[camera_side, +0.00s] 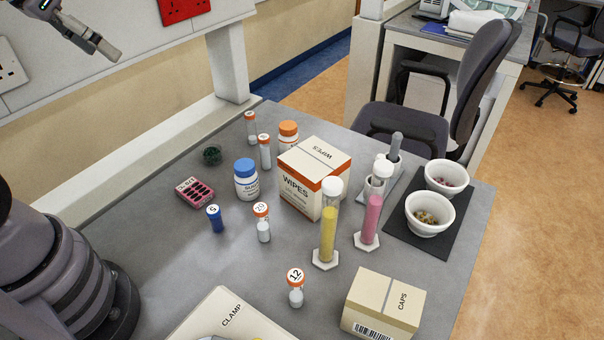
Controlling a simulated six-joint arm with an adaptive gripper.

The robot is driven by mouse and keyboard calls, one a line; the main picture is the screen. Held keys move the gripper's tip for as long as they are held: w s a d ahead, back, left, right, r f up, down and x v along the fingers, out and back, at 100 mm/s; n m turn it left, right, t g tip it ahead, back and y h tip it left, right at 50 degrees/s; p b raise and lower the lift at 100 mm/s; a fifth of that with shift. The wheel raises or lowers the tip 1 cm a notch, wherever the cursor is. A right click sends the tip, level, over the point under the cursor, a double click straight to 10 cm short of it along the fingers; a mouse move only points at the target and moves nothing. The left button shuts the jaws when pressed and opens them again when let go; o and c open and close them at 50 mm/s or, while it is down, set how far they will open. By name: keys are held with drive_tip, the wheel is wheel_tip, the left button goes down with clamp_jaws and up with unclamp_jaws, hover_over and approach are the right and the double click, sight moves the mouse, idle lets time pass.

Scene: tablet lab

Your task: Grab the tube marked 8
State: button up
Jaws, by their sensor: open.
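Two small tubes with orange and white caps stand at the back of the grey table: one back tube (251,126) and one nearer tube (265,151). The marks on their caps are too small to read, so I cannot tell whether either is marked 8. A tube marked 20 (263,229) and a tube marked 12 (296,294) stand nearer. A short blue tube (214,219) has a cap that seems to read 5. My gripper (104,46) is at the upper left, raised well away from the tubes, open and empty.
A wipes box (303,191), an orange-capped bottle (288,133) and a blue-capped bottle (246,185) stand close to the back tubes. Cylinders of yellow (328,233) and pink powder (370,219) stand right. A caps box (371,308) is in front. The left table area is mostly clear.

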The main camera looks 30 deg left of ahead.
drive_tip(key=w+a+f+n+t, duration=0.1)
drive_tip(key=w+f, duration=0.5)
drive_tip(key=w, duration=0.4)
drive_tip(key=w+a+f+n+t, duration=0.1)
drive_tip(key=w+f+t, duration=0.1)
drive_tip(key=w+f, duration=0.6)
drive_tip(key=w+a+f+t+y, duration=0.1)
drive_tip(key=w+a+f+y, duration=0.1)
drive_tip(key=w+f, duration=0.6)
drive_tip(key=t+y, duration=0.2)
approach(249, 129)
drive_tip(key=s, duration=0.2)
drive_tip(key=shift+s+f+n, duration=0.15)
drive_tip(key=shift+s+n, duration=0.15)
drive_tip(key=shift+s, duration=0.1)
drive_tip(key=shift+w+a+f+t, duration=0.1)
drive_tip(key=shift+w+f+t, duration=0.1)
drive_tip(key=shift+t, duration=0.1)
drive_tip(key=x, duration=0.8)
drive_tip(key=w, duration=0.4)
drive_tip(key=shift+w+a+f, duration=0.1)
drive_tip(key=shift+a+f, duration=0.15)
drive_tip(key=shift+f, duration=0.1)
drive_tip(key=shift+w+a+f, duration=0.15)
drive_tip(key=shift+w+f, duration=0.1)
drive_tip(key=shift+w, duration=0.25)
drive_tip(key=c, duration=0.9)
